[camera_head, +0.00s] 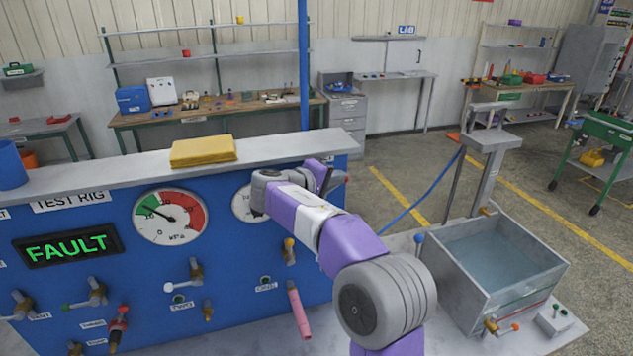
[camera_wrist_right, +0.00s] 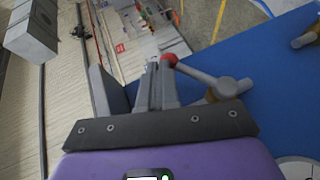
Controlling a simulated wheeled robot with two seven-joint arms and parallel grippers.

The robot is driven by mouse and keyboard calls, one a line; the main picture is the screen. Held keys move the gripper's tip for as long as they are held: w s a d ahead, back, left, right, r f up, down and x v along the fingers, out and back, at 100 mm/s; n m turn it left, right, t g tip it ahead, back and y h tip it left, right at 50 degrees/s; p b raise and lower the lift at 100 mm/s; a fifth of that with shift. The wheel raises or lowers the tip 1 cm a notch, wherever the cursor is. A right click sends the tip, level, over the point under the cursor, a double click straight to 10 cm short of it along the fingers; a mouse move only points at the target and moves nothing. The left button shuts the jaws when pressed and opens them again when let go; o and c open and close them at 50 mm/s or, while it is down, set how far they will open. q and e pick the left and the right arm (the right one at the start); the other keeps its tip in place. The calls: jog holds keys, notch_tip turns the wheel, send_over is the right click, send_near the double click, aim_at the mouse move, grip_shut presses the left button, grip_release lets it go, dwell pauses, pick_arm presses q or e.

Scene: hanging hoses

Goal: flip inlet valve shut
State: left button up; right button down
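A valve lever with a red ball tip (camera_wrist_right: 169,60) and a grey metal body (camera_wrist_right: 228,88) is on the blue panel in the right wrist view. I cannot read a label for it. In the head view a small red tip (camera_head: 347,180) shows at the panel's right end, mostly hidden by my right gripper (camera_head: 326,178). In the wrist view the right gripper's fingers (camera_wrist_right: 157,78) are close together, with nothing visible between them. The red ball is right by the fingertips; I cannot tell whether they touch. My left gripper is not in view.
The blue test rig (camera_head: 220,240) carries gauges, several small valves and a lit FAULT display (camera_head: 67,246). A yellow cloth (camera_head: 203,151) lies on its ledge. A pink hose (camera_head: 299,313) hangs in front. A water tank (camera_head: 500,262) stands at the right.

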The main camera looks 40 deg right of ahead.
jog(key=shift+s+d+f+m+y+b, duration=0.25)
jog(key=shift+s+d+f+y+b, duration=0.1)
jog(key=shift+d+f+y, duration=0.4)
jog(key=shift+s+d+f+m+y+b, duration=0.3)
jog(key=shift+d+f+y, duration=0.3)
jog(key=shift+d, duration=0.2)
jog(key=shift+f, duration=0.1)
jog(key=s+a+r+p, duration=0.1)
jog(key=s+a+r, duration=0.1)
jog(key=r, duration=0.3)
jog(key=s+a+r+p, duration=0.1)
jog(key=s+a+r, duration=0.1)
jog(key=a+r, duration=0.2)
notch_tip(320, 180, up, 3)
jog(key=shift+s+a+f, duration=0.15)
jog(key=shift+a+f, duration=0.05)
jog(key=shift+a, duration=0.05)
